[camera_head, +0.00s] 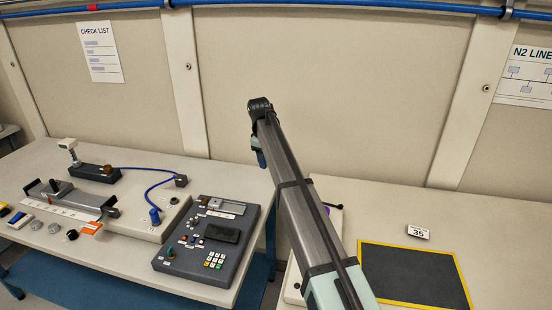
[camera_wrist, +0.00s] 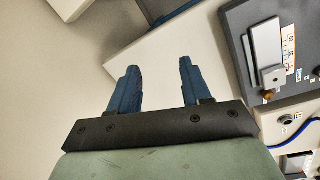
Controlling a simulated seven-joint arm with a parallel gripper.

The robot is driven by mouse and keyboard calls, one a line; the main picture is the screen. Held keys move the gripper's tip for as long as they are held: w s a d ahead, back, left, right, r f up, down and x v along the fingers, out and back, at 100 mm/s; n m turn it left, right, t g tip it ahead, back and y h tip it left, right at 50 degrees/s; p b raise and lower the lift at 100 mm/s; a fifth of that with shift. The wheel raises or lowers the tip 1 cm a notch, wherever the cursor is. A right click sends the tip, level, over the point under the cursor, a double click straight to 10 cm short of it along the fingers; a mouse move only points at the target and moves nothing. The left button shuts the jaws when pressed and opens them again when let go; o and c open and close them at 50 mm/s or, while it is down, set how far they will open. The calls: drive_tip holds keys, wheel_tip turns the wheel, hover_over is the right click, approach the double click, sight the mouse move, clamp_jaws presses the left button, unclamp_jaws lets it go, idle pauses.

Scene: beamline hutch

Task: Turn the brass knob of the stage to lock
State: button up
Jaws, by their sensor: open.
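A small brass-coloured knob (camera_wrist: 267,95) shows at the right of the wrist view. It sits beside a light metal slider plate (camera_wrist: 272,78) next to a white scale strip on a dark grey panel. In the head view the panel (camera_head: 178,266) lies on the left bench, and its slider and scale are near its far edge; the knob is too small there to read its setting. My gripper (camera_wrist: 157,88) is open and empty, its blue fingers apart from the knob and left of it in the wrist view. In the head view its fingers (camera_head: 261,159) are partly hidden by my arm.
The left bench (camera_head: 40,158) also holds a dark block with a brownish knob (camera_head: 107,169), a rail fixture (camera_head: 70,198) and a blue cable (camera_head: 155,190). A gap separates it from the right bench, which has a yellow-edged black mat (camera_head: 412,275) and a "35" sign (camera_head: 418,232).

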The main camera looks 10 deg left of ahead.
drive_tip(key=shift+w+d+f+m, duration=0.1)
drive_tip(key=shift+w+d, duration=0.15)
drive_tip(key=shift+d, duration=0.25)
drive_tip(key=shift+w+d+m, duration=0.1)
drive_tip(key=shift+w+d, duration=0.2)
drive_tip(key=shift+d, duration=0.25)
drive_tip(key=shift+w+d+f+m, duration=0.1)
drive_tip(key=shift+w+d, duration=0.15)
drive_tip(key=shift+d, duration=0.25)
wheel_tip(320, 180, up, 3)
drive_tip(key=n+g+y, duration=0.1)
drive_tip(key=n, duration=0.7)
hover_over(204, 199)
wheel_tip(204, 199, down, 13)
drive_tip(key=shift+s+f, duration=0.1)
drive_tip(key=shift+f, duration=0.1)
drive_tip(key=shift+c, duration=0.2)
clamp_jaws()
